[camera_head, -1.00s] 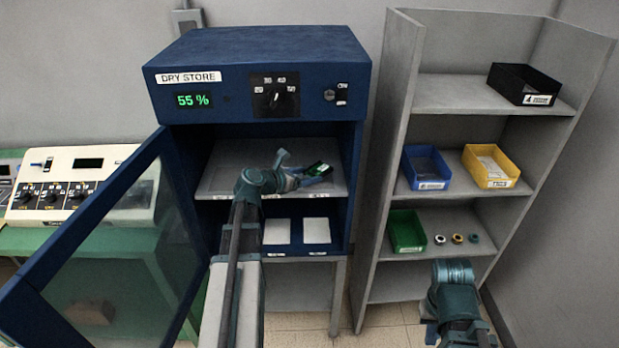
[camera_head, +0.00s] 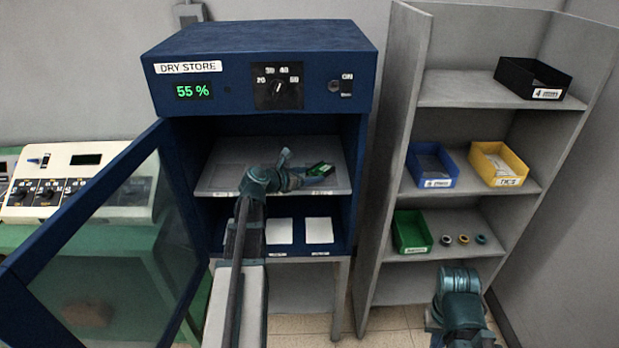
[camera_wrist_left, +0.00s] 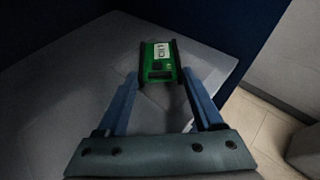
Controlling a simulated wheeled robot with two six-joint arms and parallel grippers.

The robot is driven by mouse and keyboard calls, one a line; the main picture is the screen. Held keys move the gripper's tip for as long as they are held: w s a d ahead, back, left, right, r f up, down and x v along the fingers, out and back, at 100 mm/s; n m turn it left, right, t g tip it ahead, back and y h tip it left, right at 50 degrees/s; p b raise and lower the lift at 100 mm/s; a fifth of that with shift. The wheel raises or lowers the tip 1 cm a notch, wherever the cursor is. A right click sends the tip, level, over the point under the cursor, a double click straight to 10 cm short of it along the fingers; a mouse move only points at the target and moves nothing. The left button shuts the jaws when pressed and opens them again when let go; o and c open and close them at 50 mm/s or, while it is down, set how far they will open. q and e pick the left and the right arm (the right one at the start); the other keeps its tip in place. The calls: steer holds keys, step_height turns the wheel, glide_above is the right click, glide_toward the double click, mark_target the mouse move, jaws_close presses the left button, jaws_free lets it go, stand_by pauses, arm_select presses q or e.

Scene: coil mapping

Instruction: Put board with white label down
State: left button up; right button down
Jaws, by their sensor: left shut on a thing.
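The green board with a white label (camera_wrist_left: 162,52) is between the fingertips of my left gripper (camera_wrist_left: 160,78) in the left wrist view. The gripper is shut on it. In the head view the board (camera_head: 320,169) shows small and green above the right part of the cabinet's upper shelf (camera_head: 225,178), with my left gripper (camera_head: 312,176) at it. I cannot tell whether the board touches the shelf. My right arm shows at the lower right of the head view, but its fingers cannot be made out.
The blue dry store cabinet (camera_head: 262,48) has its glass door (camera_head: 105,235) open to the left. A grey rack (camera_head: 480,92) at the right holds black, blue, yellow and green bins and several small rings.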

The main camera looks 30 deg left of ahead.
arm_select(q)
steer(key=shift+f, duration=0.15)
steer(key=o, duration=1.5)
steer(key=p+v, duration=0.4)
steer(key=v, duration=0.8)
steer(key=shift+p, duration=0.3)
